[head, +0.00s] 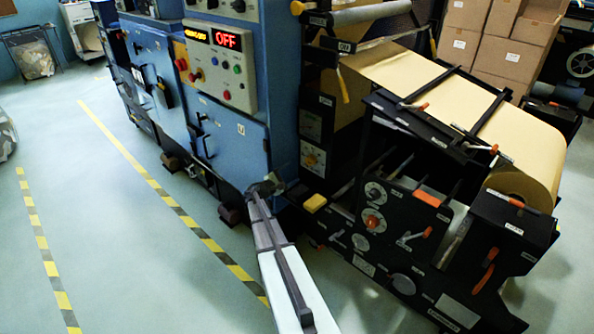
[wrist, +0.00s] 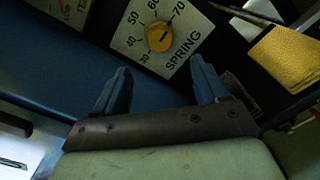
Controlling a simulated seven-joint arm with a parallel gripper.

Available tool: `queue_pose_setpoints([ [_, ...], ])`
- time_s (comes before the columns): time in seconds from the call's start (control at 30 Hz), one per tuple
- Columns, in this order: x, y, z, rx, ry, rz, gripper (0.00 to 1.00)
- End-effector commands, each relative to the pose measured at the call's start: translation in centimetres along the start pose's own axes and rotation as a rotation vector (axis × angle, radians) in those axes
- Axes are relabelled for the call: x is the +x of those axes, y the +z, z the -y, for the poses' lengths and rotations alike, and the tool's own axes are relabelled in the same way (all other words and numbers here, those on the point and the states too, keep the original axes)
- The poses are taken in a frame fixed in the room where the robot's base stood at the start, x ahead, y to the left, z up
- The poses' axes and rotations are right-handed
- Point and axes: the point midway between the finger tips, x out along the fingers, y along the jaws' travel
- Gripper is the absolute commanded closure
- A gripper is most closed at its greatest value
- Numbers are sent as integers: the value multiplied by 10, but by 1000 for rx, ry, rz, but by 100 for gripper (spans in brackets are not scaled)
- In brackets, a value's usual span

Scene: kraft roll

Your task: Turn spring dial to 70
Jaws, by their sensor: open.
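The spring dial is a yellow round knob (wrist: 160,38) on a white plate marked SPRING, with numbers from 30 to 70 around it. It sits at the top of the wrist view, and a short dark mark shows on the knob; I cannot tell which number it points to. In the head view my gripper (head: 270,186) is left of and below the dial.
A yellow block (wrist: 288,58) lies right of the dial in the wrist view; it also shows in the head view (head: 315,203). A blue cabinet (head: 228,140) stands left of the dial. The black side panel with dials and levers (head: 400,225) is at right. Open floor lies left.

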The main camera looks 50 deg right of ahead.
Motion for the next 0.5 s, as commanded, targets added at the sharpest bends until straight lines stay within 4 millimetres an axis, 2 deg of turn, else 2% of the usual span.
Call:
queue_pose_setpoints([
  [0.2,-18,0,0,0,0,0,27],
  [0.5,-21,0,0,0,0,1,27],
])
